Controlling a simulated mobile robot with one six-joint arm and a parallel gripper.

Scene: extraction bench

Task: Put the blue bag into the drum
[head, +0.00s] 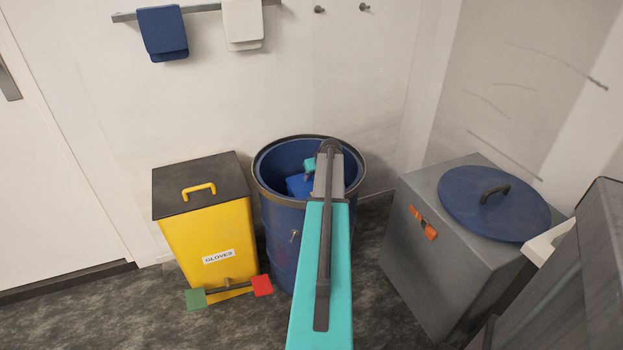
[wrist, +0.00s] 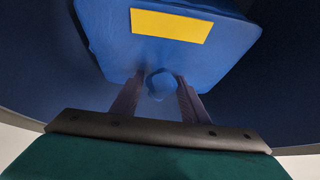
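The blue bag (wrist: 110,45) has a yellow label and a small blue knob-like top. In the wrist view my gripper (wrist: 160,80) has one finger on each side of this knob, close against it, and appears shut on it. The bag shows in the head view (head: 298,186) inside the mouth of the dark blue drum (head: 276,240), mostly hidden by my arm. My gripper is over the drum's opening, its fingers hidden in the head view. The drum's inner wall surrounds the bag in the wrist view. Whether the bag touches the drum's floor cannot be seen.
A yellow gloves bin (head: 215,238) with a dark lid stands left of the drum. A grey cabinet (head: 425,265) with a round blue lid (head: 480,215) stands right. A blue towel (head: 163,32) and a white towel (head: 243,22) hang on the wall behind.

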